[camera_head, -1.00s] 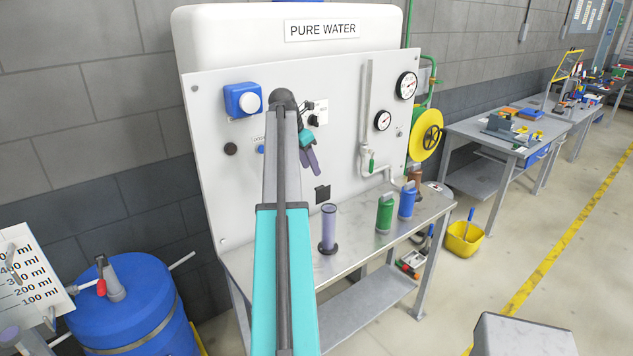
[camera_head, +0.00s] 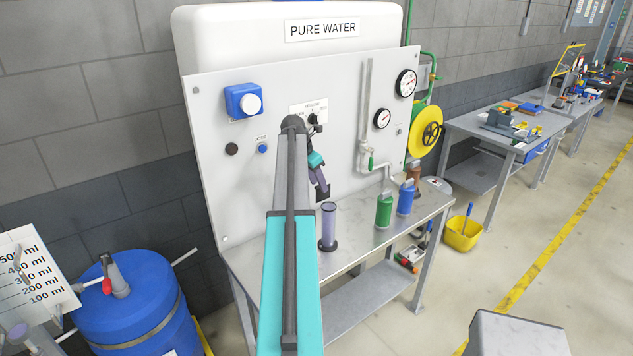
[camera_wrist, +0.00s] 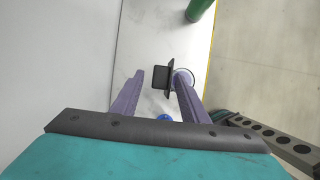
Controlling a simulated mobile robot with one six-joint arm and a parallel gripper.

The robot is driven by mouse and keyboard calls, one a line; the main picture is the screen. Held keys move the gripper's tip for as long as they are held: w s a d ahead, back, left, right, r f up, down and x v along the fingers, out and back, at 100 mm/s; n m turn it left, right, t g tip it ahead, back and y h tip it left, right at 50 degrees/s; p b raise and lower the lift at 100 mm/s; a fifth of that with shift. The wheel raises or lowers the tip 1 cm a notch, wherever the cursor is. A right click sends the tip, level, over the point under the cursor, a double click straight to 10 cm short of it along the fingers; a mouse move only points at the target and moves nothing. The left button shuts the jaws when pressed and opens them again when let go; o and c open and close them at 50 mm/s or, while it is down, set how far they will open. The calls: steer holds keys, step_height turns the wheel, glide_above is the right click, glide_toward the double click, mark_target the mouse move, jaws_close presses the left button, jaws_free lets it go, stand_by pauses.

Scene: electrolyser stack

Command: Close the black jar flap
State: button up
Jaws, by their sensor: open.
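The black flap (camera_wrist: 161,77) shows in the wrist view as a dark plate with a thin raised edge, between and just beyond my fingertips. In the head view it is largely hidden behind my gripper (camera_head: 320,188), low on the white panel. My gripper (camera_wrist: 158,79) is open, with a purple finger on each side of the flap. The right fingertip looks close to it; I cannot tell whether it touches. The flap's exact angle is unclear.
A clear purple cylinder (camera_head: 328,226) stands on the metal bench (camera_head: 350,255) just below my gripper. Green (camera_head: 384,211) and blue (camera_head: 406,199) bottles stand to its right. The white panel (camera_head: 220,180) rises behind. A pipe with a green valve (camera_head: 371,162) is right of my gripper.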

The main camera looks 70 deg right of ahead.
steer(key=c, duration=1)
steer(key=shift+a, duration=0.15)
steer(key=shift+b, duration=0.45)
